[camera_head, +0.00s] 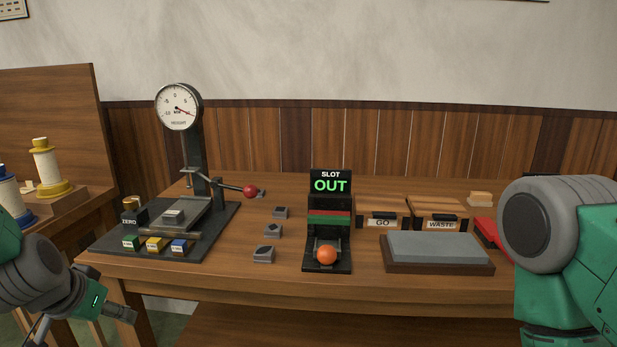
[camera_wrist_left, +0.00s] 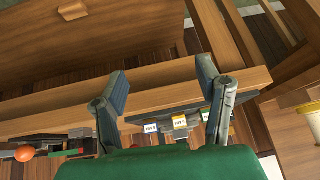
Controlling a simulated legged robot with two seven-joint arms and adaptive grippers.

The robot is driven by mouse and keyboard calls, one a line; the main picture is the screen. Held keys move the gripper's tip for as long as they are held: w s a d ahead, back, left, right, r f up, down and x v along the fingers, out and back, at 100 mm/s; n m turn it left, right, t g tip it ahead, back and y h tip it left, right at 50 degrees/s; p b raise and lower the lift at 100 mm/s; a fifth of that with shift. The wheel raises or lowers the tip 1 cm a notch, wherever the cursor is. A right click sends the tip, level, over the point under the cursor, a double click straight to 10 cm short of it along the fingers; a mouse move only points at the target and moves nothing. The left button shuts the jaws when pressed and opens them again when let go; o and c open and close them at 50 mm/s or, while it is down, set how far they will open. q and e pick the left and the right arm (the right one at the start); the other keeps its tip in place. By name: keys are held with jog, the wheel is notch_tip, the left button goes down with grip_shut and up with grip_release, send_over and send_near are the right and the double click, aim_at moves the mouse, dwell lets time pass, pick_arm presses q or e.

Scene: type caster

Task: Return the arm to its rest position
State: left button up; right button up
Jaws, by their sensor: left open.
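My left gripper (camera_head: 108,298) is low at the left in the head view, off the front left corner of the bench and apart from everything on it. In the left wrist view its two fingers (camera_wrist_left: 161,72) are spread wide with nothing between them. Past them show the bench edge and the small coloured blocks (camera_wrist_left: 180,123). My right arm shows large at the right edge of the head view, but its gripper is out of sight.
The bench (camera_head: 240,272) carries a dial gauge stand (camera_head: 195,145) with a red-knobbed lever (camera_head: 250,191), several small grey pieces, a slot device (camera_head: 328,222) reading OUT with an orange ball (camera_head: 326,255), GO (camera_head: 383,221) and WASTE (camera_head: 440,224) boxes, and a grey slab (camera_head: 438,247). Spools (camera_head: 50,170) stand left.

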pick_arm(q)
jog(key=s+d+f+g, duration=0.1)
jog(key=s+f, duration=0.4)
jog(key=f, duration=0.2)
jog(key=s+d+f+g, duration=0.1)
jog(key=s+f+g, duration=0.1)
jog(key=s+f, duration=0.4)
jog(key=s+d+f+g, duration=0.1)
jog(key=s+d+f, duration=0.1)
jog(key=s+f, duration=0.3)
jog(key=s+d+f+g, duration=0.1)
jog(key=s+d+f, duration=0.2)
jog(key=s+f, duration=0.3)
jog(key=s, duration=0.5)
jog(key=shift+s+d+f+g, duration=0.2)
jog(key=shift+s+f+g, duration=0.1)
jog(key=shift+s+g, duration=0.1)
